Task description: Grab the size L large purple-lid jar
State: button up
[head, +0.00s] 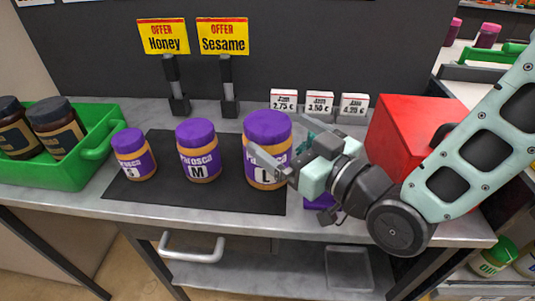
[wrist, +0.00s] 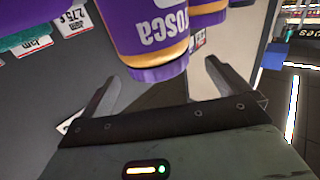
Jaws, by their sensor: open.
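The large jar (head: 267,135) has a purple lid and a purple label marked L. It stands upright at the right end of the dark mat in the head view. My gripper (head: 276,150) is open at its right side, with one finger passing in front of the jar's label. In the wrist view the picture is upside down, and a purple-lidded jar (wrist: 150,35) shows between and beyond the open fingers of my gripper (wrist: 161,72). Whether the fingers touch it cannot be told.
Jars M (head: 198,152) and S (head: 133,155) stand left on the mat (head: 230,207). A green crate (head: 95,155) with dark jars is far left. A red box (head: 405,125) stands right, behind my arm. Price cards (head: 319,103) and offer signs (head: 222,36) are behind.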

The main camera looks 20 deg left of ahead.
aim_at(268, 121)
jog(key=shift+p+x, duration=0.65)
jog(key=shift+x, duration=2.1)
jog(key=shift+w+d+f, duration=0.1)
jog(key=shift+f, duration=0.05)
jog(key=c, duration=2.1)
jog(key=shift+o, duration=0.2)
